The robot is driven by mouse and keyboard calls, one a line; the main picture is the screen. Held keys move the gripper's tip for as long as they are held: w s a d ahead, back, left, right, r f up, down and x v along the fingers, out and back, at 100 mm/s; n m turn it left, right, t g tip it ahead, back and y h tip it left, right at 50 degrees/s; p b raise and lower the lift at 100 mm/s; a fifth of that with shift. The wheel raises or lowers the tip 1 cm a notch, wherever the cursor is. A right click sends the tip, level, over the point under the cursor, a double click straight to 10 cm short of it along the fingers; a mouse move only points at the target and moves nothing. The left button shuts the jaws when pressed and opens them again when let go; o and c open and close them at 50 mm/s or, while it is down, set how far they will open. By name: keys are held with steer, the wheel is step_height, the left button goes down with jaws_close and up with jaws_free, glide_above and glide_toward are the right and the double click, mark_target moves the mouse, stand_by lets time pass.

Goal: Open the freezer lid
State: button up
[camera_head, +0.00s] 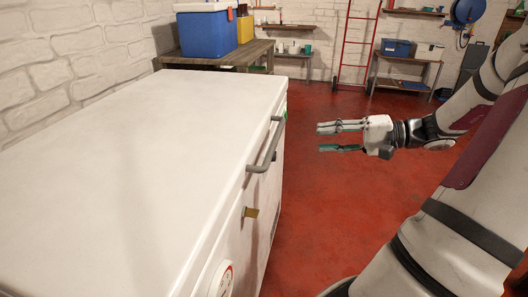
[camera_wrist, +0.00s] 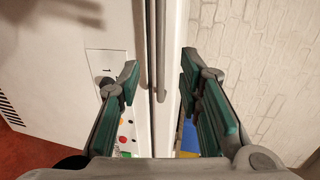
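The white chest freezer fills the left of the head view, and its flat lid (camera_head: 140,140) is down. A grey bar handle (camera_head: 267,148) is on the lid's front edge. My gripper (camera_head: 318,138) is open to the right of the handle, apart from it, with its fingers pointing left at the freezer. In the wrist view the handle (camera_wrist: 160,50) runs between the two open fingers (camera_wrist: 158,85). The seam between lid and body shows beside it. Nothing is held.
A wooden table (camera_head: 225,54) with a blue box (camera_head: 207,34) and a yellow box (camera_head: 245,28) stands behind the freezer. Red floor (camera_head: 335,215) in front is clear.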

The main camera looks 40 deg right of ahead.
mark_target(275, 138)
steer(key=b+x, duration=0.4)
steer(key=x, duration=0.9)
steer(key=shift+w+f, duration=0.1)
steer(key=shift+w, duration=0.25)
steer(key=shift+c, duration=0.6)
jaws_close()
